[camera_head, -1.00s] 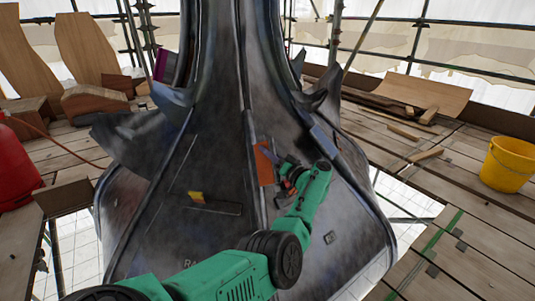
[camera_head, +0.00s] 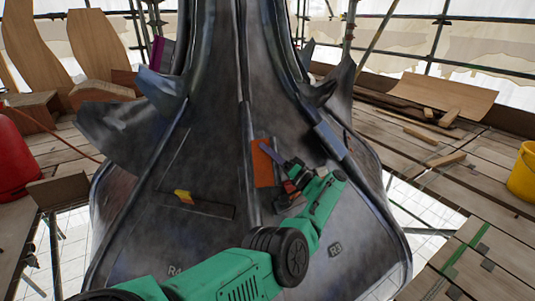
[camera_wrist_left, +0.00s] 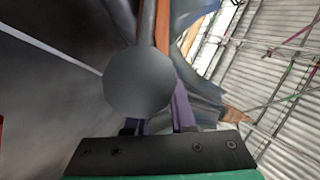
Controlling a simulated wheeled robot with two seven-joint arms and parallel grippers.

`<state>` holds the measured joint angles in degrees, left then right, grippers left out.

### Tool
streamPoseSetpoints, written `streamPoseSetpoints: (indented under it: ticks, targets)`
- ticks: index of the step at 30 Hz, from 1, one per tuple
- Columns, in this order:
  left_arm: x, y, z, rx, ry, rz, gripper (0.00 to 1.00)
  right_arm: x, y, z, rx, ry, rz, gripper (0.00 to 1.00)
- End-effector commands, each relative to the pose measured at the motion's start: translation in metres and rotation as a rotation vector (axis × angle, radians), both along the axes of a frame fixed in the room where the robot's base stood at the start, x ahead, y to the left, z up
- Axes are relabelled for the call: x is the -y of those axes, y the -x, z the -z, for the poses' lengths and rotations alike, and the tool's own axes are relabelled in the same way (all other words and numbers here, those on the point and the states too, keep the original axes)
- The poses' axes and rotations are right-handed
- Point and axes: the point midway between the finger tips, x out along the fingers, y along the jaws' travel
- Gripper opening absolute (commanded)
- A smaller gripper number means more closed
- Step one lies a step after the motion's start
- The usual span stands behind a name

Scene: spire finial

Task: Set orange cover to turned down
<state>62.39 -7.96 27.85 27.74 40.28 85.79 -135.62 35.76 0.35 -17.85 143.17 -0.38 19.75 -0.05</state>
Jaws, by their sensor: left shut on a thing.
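The orange cover (camera_head: 263,168) is a narrow upright panel on the front of the dark metal spire base (camera_head: 215,165), beside its central ridge. My left gripper (camera_head: 268,152) reaches it from the right. Its purple fingers overlap the cover's upper right part and appear shut on it. In the left wrist view, the purple fingers (camera_wrist_left: 165,115) lie partly behind a grey round shape (camera_wrist_left: 138,80), which hides the grip. An orange strip (camera_wrist_left: 163,25) runs up from beyond the fingers. The cover's tilt is hard to tell. My right gripper is not in view.
A yellow-and-red piece (camera_head: 184,196) sits on the spire's left face. Torn, bent metal flaps (camera_head: 130,130) stick out at its sides. A yellow bucket (camera_head: 524,175) stands on the planks at right, a red container (camera_head: 15,160) at left. Openings gape in the decking beside the base.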

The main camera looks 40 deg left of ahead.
Motion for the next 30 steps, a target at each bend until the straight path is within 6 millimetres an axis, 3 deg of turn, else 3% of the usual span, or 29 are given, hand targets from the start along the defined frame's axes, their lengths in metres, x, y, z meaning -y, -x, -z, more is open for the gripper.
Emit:
streamPoseSetpoints:
  ticks: [1,9,26,27,29,30]
  targets:
    - [0.002,-0.002,0.015,-0.021,-0.007,-0.003,0.0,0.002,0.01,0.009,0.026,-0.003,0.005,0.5]
    - [0.002,0.002,0.016,-0.086,-0.068,-0.078,0.0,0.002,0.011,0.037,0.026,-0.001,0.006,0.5]
    - [0.001,0.004,0.013,-0.106,-0.083,-0.105,0.0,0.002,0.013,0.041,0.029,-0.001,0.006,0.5]
    - [0.001,0.004,0.013,-0.105,-0.083,-0.104,0.3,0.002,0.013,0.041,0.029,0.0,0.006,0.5]
    - [0.001,0.004,0.013,-0.104,-0.084,-0.105,0.52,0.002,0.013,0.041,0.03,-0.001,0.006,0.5]
    - [0.001,0.004,0.012,-0.104,-0.085,-0.106,0.52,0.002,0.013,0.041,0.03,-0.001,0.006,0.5]
